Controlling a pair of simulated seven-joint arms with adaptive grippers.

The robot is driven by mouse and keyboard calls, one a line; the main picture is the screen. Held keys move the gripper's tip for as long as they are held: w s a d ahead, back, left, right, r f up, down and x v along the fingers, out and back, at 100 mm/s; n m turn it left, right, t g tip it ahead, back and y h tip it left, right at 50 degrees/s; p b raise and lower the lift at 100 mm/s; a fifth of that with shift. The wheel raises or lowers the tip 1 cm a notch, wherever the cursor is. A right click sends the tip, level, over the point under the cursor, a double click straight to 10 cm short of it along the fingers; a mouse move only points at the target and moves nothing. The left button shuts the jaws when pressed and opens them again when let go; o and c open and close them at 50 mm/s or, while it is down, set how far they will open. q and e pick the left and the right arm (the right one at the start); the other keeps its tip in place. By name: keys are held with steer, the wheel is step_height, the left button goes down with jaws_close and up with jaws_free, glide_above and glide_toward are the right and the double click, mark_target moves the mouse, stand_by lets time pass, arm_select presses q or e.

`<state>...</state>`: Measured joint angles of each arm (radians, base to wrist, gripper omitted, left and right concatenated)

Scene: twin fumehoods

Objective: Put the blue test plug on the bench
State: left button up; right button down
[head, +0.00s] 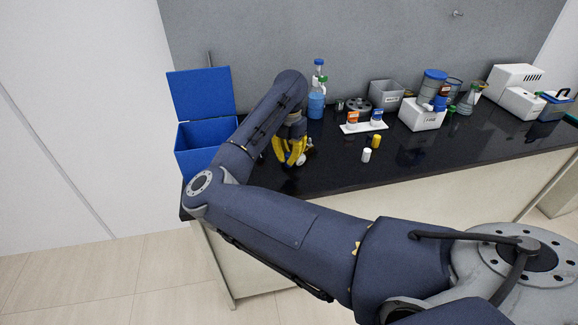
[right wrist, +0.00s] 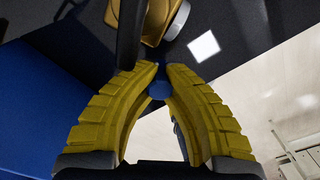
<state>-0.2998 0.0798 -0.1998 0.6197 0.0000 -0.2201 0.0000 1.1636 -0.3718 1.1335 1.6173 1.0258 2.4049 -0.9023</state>
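My right gripper (head: 290,152) has yellow fingers and points down over the left part of the black bench (head: 335,178). In the right wrist view its fingertips (right wrist: 161,72) are drawn close together. A small blue piece, which looks like the blue test plug (right wrist: 159,89), sits between them and touches both fingers. The plug cannot be made out in the head view, where the fingers hide it. I cannot tell whether it touches the bench. A small pale thing (head: 308,153) is beside the fingers. My left gripper is not in view.
An open blue bin (head: 196,161) stands left of the gripper. A blue-liquid bottle (head: 316,103) stands behind it. A white (head: 366,155) and a yellow cylinder (head: 376,141) stand to its right, near a white holder (head: 364,127). The bench's front strip is mostly clear.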

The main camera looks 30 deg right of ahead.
mark_target(289, 174)
steer(key=shift+f, duration=1.75)
steer(key=shift+f, duration=0.2)
steer(key=c, duration=1.6)
jaws_free()
steer(key=shift+r, duration=0.15)
step_height(289, 174, up, 12)
steer(key=shift+w+d+r, duration=0.1)
steer(key=shift+w+d, duration=0.05)
